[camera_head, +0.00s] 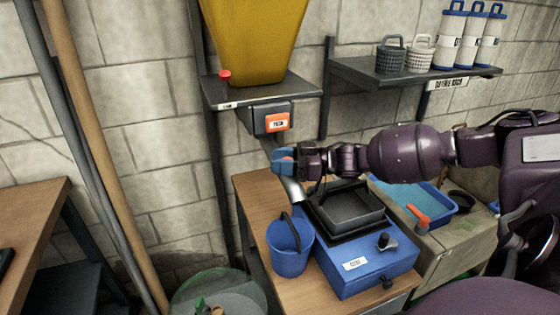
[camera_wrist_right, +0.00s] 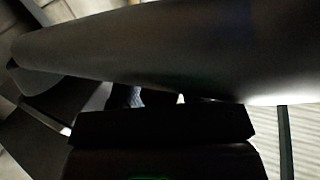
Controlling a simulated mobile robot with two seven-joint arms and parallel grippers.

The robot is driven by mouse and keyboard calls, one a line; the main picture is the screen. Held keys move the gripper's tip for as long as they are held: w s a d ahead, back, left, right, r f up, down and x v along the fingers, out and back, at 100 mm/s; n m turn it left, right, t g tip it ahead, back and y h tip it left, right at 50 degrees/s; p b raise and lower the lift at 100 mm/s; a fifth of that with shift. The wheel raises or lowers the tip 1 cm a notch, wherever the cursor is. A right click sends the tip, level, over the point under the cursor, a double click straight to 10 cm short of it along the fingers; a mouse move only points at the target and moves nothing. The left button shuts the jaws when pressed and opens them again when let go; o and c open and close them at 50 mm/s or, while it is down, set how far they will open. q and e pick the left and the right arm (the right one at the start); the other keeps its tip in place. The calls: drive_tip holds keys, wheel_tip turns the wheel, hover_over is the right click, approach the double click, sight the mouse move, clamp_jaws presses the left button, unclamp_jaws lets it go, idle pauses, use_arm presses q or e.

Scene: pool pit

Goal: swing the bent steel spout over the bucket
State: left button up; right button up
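The bent steel spout (camera_head: 292,188) hangs below the yellow hopper and slants down to the right. Its lower end shows above and behind the blue bucket (camera_head: 289,259) in the head view; I cannot tell whether it is directly over the opening. The bucket stands upright on the wooden bench, its dark handle raised. My right gripper (camera_head: 284,161) is at the spout's middle and hides part of it. In the right wrist view a large dark rounded surface, probably the spout (camera_wrist_right: 170,55), fills the top, close to the fingers. Whether they grip it is unclear. My left gripper is not in view.
A blue scale (camera_head: 372,274) with a black tray (camera_head: 345,208) stands right of the bucket. The yellow hopper (camera_head: 252,40) sits on a wall shelf above. A blue water basin (camera_head: 405,196) lies to the right. Poles (camera_head: 100,160) lean at left.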

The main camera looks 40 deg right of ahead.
drive_tip(key=p+v, duration=0.1)
drive_tip(key=v, duration=0.9)
drive_tip(key=shift+s+d, duration=0.2)
idle(0.4)
